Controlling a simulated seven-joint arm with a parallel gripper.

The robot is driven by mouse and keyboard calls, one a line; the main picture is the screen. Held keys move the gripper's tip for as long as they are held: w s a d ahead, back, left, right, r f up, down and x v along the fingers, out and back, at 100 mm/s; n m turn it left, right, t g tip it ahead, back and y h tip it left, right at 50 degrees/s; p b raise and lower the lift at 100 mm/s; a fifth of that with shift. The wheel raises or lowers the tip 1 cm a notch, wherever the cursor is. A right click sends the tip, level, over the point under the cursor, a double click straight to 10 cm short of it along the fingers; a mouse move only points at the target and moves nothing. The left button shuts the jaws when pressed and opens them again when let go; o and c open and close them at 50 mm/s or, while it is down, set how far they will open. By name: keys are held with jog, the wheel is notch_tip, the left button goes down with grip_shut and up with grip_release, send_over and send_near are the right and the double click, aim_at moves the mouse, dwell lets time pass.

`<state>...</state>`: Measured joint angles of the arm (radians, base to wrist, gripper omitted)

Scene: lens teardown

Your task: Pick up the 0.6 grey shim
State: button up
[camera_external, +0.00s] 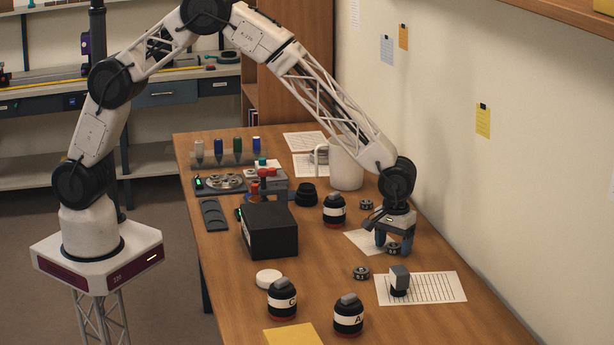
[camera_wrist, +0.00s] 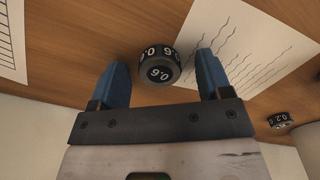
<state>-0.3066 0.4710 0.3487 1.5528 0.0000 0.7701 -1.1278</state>
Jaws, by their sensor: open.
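A dark, round shim (camera_wrist: 160,67) sits between the fingertips in the wrist view. Its white marking looks like an upside-down 0.6. My gripper (camera_wrist: 162,62) is open, with one blue finger on each side of the shim and a visible gap at both sides. In the external view my gripper (camera_external: 393,249) points down at the right side of the table, low over the same shim (camera_external: 392,248), which the fingers partly hide. A similar shim (camera_external: 361,272) lies to the front left, and another (camera_external: 366,204) lies farther back.
A shim marked about 0.2 (camera_wrist: 280,120) shows at the wrist view's lower right. A paper with wavy lines (camera_wrist: 235,25) lies beside the near shim. A black box (camera_external: 270,232) stands left of my gripper. A grey-topped block (camera_external: 399,280) stands on lined paper in front.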

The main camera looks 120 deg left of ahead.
aim_at(394, 245)
jog(key=shift+c, duration=0.3)
jog(key=c, duration=1)
jog(key=shift+c, duration=0.3)
jog(key=shift+r, duration=0.45)
notch_tip(394, 245, up, 3)
jog(key=shift+f, duration=0.1)
jog(key=s+d, duration=0.1)
jog(key=s, duration=0.4)
jog(key=s+d+r, duration=0.1)
jog(key=s+d, duration=0.1)
jog(key=s, duration=0.3)
jog(key=s+d, duration=0.1)
jog(key=s, duration=0.4)
jog(key=shift+s+d+r, duration=0.15)
jog(key=shift+d, duration=0.25)
